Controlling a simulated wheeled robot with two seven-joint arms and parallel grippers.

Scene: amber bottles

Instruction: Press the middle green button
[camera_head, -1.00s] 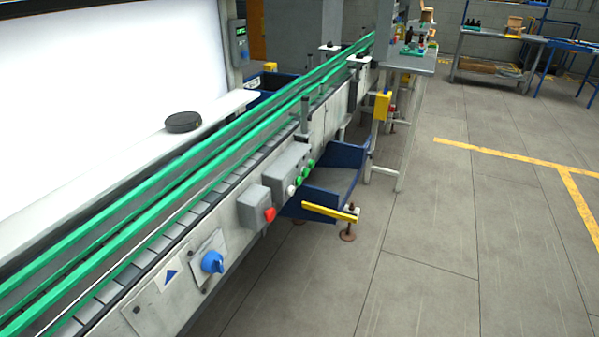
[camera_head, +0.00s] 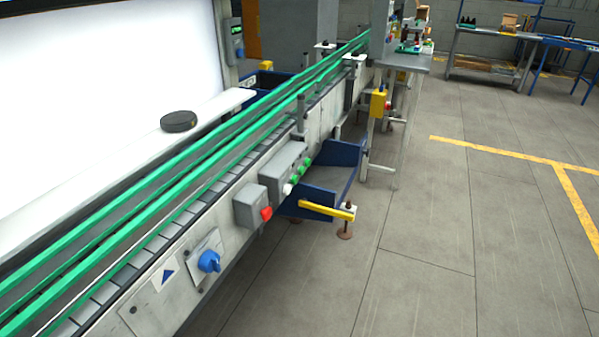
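A grey control box (camera_head: 284,166) is fixed to the front side of the conveyor (camera_head: 222,212), near the middle of the view. A white button (camera_head: 287,188) and green buttons stick out from its front face. The green button in the middle of the row (camera_head: 297,179) sits just beyond the white one, and another green button (camera_head: 306,168) follows further back. They are small, so their exact shapes are hard to tell. Neither of my grippers is in view.
A smaller grey box with a red button (camera_head: 265,213) and a blue rotary switch (camera_head: 209,261) are nearer on the conveyor side. A blue bin (camera_head: 340,178) and a yellow bar (camera_head: 326,211) jut out below the control box. Open floor (camera_head: 440,260) lies to the right.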

